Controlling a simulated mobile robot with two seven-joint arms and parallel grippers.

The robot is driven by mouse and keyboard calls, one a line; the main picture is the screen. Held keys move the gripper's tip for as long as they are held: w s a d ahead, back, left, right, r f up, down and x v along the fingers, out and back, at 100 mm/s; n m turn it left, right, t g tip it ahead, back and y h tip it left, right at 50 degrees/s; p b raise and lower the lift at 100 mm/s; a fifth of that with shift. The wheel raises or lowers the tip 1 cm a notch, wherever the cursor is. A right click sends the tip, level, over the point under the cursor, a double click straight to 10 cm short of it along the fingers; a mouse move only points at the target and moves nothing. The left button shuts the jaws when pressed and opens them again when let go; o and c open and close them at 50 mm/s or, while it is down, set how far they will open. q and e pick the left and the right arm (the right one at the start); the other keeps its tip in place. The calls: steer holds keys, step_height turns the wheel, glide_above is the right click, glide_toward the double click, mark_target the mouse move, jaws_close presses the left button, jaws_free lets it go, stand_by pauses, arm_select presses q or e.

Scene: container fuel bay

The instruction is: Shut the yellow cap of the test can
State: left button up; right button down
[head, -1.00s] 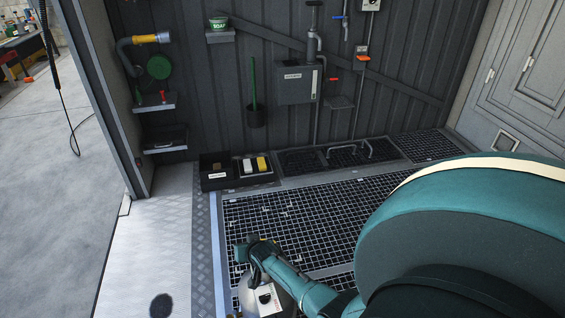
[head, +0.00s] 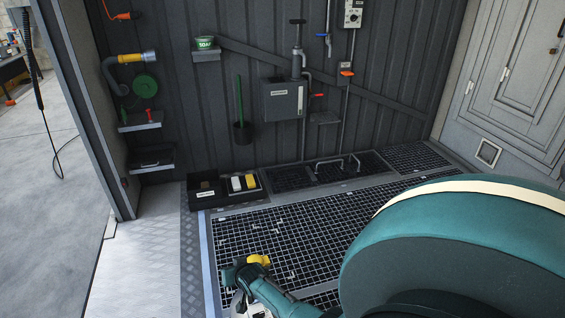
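The test can (head: 240,305) is at the bottom of the head view, a pale metal body with a white label, mostly cut off by the frame edge and my arm. The yellow cap (head: 259,259) shows at the top, beside my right gripper (head: 236,273). I cannot tell whether the cap is open, or whether the gripper touches it. The arm reaches in from the lower right, and its fingers are too small and hidden to read. My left gripper is not in view.
A metal grating floor (head: 275,228) lies around the can. A black tray (head: 204,192) with sponges beside it stands at the back left. A grey box (head: 284,100), a green-handled brush (head: 240,100) and a soap tub (head: 205,43) are on the dark wall. Grey doors stand at right.

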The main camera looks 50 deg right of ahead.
steer(key=shift+s+d+f, duration=0.1)
steer(key=shift+s+f, duration=0.05)
steer(key=shift+f, duration=0.05)
